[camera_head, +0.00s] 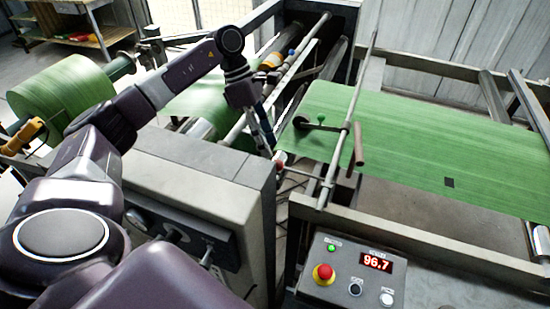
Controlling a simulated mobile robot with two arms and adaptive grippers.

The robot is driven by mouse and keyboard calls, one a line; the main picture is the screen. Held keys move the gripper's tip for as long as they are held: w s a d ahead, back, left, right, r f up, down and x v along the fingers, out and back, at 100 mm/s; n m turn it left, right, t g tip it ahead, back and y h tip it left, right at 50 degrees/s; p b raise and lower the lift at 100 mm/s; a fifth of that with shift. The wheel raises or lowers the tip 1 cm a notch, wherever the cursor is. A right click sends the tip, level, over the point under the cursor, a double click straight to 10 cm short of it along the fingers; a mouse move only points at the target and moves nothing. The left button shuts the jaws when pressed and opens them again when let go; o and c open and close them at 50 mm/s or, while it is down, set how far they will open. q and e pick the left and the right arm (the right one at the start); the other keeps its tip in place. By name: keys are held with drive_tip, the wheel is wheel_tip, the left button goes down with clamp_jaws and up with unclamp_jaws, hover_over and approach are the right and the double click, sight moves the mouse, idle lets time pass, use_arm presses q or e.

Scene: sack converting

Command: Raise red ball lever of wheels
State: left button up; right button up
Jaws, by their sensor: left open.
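My left arm reaches in from the left over the grey machine housing. My left gripper (264,131) points down, open, in the gap between the housing and the green sheet. A small reddish ball-like end (281,157) shows just below and right of the fingertips; it is too small to tell whether the fingers touch it. It seems to sit on a thin rod running right; the wheels it belongs to cannot be made out. My right gripper is out of view.
A green sheet (430,150) runs over the machine at right. A control box (350,275) with a red button and a display reading 96.7 stands in front. A green roll (60,95) is at left.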

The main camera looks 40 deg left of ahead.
use_arm(q)
drive_tip(key=p+x, duration=0.1)
drive_tip(key=x, duration=0.4)
drive_tip(key=shift+s+d+r+p, duration=0.15)
drive_tip(key=shift+s+d+p, duration=0.05)
drive_tip(key=shift+p, duration=0.15)
drive_tip(key=shift+w+d+f, duration=0.1)
drive_tip(key=shift+f, duration=0.4)
drive_tip(key=c, duration=1.1)
clamp_jaws()
